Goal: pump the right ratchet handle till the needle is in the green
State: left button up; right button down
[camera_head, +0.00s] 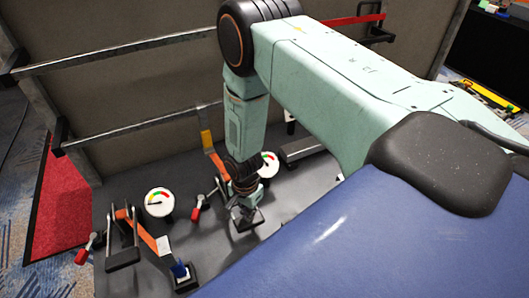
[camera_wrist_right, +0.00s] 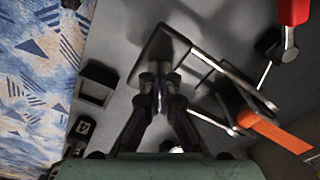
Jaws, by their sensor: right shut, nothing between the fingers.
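My right gripper (camera_head: 245,207) is shut and empty, pointing down over a dark square plate (camera_wrist_right: 160,42) on the panel, apart from the orange bar. My left gripper is out of view.
A left gauge (camera_head: 159,201) and left orange handle (camera_head: 147,238) stand on the grey panel. Red-gripped levers (camera_head: 195,214) (camera_head: 82,257) stand near each ratchet. Metal rails (camera_head: 120,45) run along the back board. A black block (camera_wrist_right: 97,84) lies near the panel edge.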

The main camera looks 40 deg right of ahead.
jog(key=shift+f+b, duration=1.25)
jog(key=shift+f, duration=0.75)
notch_tip(320, 180, up, 8)
jog(key=p, duration=0.8)
jog(key=shift+w+r, duration=0.15)
jog(key=shift+r, duration=1.15)
jog(key=shift+f, duration=0.1)
jog(key=shift+s, duration=0.2)
